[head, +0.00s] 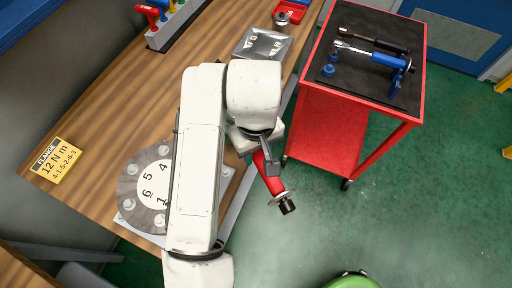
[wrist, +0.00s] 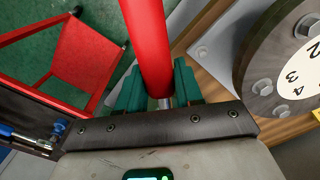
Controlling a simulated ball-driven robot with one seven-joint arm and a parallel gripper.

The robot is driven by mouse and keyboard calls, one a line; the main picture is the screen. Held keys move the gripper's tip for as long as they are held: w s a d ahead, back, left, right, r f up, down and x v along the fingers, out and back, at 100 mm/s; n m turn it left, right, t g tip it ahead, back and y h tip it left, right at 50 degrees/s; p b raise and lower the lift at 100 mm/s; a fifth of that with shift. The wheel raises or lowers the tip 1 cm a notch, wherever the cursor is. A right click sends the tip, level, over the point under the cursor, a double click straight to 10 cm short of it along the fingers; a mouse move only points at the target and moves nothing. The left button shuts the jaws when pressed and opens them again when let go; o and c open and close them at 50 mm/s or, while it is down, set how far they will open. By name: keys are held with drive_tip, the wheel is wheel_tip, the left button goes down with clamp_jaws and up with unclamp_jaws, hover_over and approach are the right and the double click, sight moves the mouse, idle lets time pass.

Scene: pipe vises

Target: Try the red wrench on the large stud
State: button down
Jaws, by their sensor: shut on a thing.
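My gripper (head: 262,158) is shut on the red wrench (head: 268,178). In the wrist view the green fingers (wrist: 160,92) close on both sides of the red handle (wrist: 148,42). The wrench's silver head with a dark socket (head: 287,206) points away from my gripper, over the green floor beside the bench. The round flange (head: 130,185) lies on the bench, partly hidden by my arm, with a numbered white face and several studs around its rim. It also shows at the right of the wrist view (wrist: 245,75), apart from the wrench. I cannot tell which stud is the large one.
A red cart (head: 415,122) with a black top holds a blue wrench (head: 375,55) and a black-handled one. A yellow card (head: 56,161) reads "FLANGE 12 N m".

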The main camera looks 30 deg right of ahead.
drive_tip(key=shift+f+b, duration=0.5)
drive_tip(key=shift+f, duration=0.3)
idle(1.2)
drive_tip(key=shift+a+m+b, duration=0.3)
drive_tip(key=shift+a+m, duration=0.1)
drive_tip(key=shift+a, duration=0.15)
idle(0.4)
drive_tip(key=shift+w+a, duration=0.1)
drive_tip(key=shift+a, duration=0.2)
drive_tip(key=shift+w+a+m+b, duration=0.1)
drive_tip(key=shift+a+m+b, duration=0.3)
drive_tip(key=shift+m, duration=0.3)
idle(0.5)
drive_tip(key=shift+s+d+n+p, duration=0.2)
drive_tip(key=shift+d+n+p, duration=0.7)
drive_tip(key=shift+d+n, duration=0.15)
drive_tip(key=shift+r, duration=0.15)
